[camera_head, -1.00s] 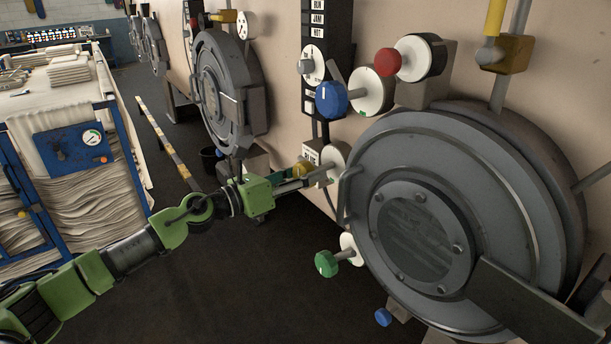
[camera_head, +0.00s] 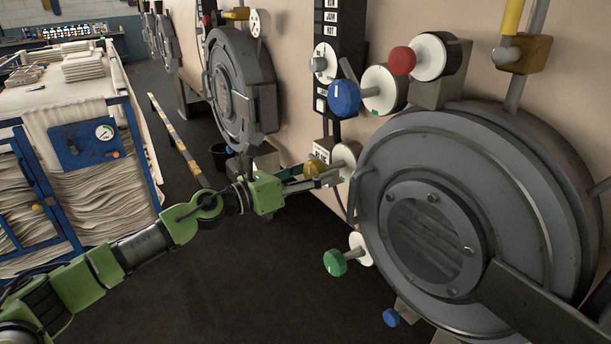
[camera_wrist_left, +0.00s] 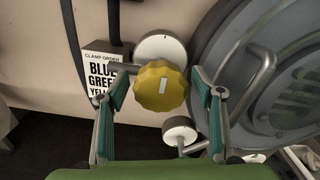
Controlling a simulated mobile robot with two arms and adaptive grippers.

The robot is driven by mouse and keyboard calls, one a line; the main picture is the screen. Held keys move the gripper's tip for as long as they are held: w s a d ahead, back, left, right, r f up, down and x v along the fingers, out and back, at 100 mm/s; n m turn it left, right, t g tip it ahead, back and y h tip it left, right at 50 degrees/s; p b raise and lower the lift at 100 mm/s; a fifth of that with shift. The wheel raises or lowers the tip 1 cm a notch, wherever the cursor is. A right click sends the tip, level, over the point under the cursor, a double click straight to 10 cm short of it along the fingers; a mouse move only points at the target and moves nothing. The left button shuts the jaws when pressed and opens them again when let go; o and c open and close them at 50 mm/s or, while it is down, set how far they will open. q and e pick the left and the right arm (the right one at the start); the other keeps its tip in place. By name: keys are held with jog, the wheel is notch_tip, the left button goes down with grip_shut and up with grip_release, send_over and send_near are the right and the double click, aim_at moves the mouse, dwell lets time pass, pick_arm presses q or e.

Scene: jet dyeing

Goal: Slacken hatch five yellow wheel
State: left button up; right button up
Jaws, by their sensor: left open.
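In the left wrist view the yellow wheel (camera_wrist_left: 160,86) sits between the fingers of my left gripper (camera_wrist_left: 160,92). They stand apart on either side of it, with gaps showing. In the head view my left gripper (camera_head: 310,177) reaches the wheel from the left and partly covers it. My right gripper is not in view.
A blue wheel (camera_head: 344,97) and a red wheel (camera_head: 402,61) stand above, a green wheel (camera_head: 335,262) below. A label (camera_wrist_left: 103,75) reading "CLAMP ORDER" is left of the yellow wheel. A cloth-loaded cart (camera_head: 90,150) stands at the left. Dark floor between is open.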

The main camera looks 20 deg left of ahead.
pick_arm(q)
jog(key=v, duration=1.1)
jog(key=shift+s+a, duration=0.3)
